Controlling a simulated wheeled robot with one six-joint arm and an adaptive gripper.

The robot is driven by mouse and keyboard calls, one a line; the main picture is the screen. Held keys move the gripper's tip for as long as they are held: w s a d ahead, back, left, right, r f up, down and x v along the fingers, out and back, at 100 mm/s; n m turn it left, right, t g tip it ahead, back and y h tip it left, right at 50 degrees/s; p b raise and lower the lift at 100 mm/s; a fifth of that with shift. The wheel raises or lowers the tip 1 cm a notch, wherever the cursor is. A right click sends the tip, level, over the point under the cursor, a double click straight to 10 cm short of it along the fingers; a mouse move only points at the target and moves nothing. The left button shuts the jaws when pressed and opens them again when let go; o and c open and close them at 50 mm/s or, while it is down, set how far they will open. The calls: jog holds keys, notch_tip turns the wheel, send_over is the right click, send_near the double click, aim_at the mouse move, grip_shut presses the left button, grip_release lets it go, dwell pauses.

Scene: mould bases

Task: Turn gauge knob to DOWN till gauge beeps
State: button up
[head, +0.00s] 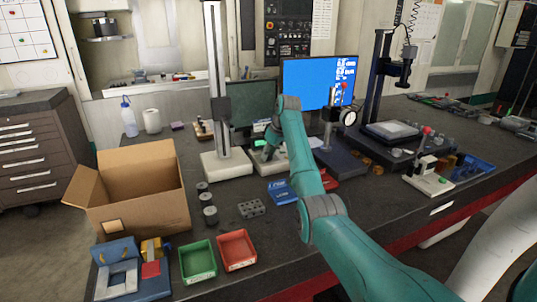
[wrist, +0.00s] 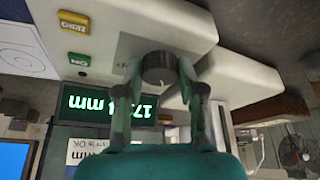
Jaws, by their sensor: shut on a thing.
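The cream gauge body (wrist: 135,35) fills the upper part of the wrist view. Its dark round knob (wrist: 157,68) stands out from the front face. My gripper (wrist: 157,82) is shut on the knob, one finger on each side. In the head view my gripper (head: 268,151) is low at the pale gauge base (head: 266,170), and the arm hides much of it. A display (wrist: 108,106) shows green digits starting with 17 and ending in mm; a finger covers the middle. I cannot read the knob's direction marks.
A yellow ZERO button (wrist: 74,22) and a green ON button (wrist: 79,59) are beside the knob. A tall white column stand (head: 217,85) rises close left of my gripper. A dial gauge stand (head: 338,155) is at its right. A cardboard box (head: 145,190) stands further left.

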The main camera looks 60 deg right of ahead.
jog(key=shift+n, duration=0.3)
jog(key=o, duration=1.1)
jog(key=shift+o, duration=0.2)
jog(key=v, duration=1.2)
jog(key=shift+s+d, duration=0.1)
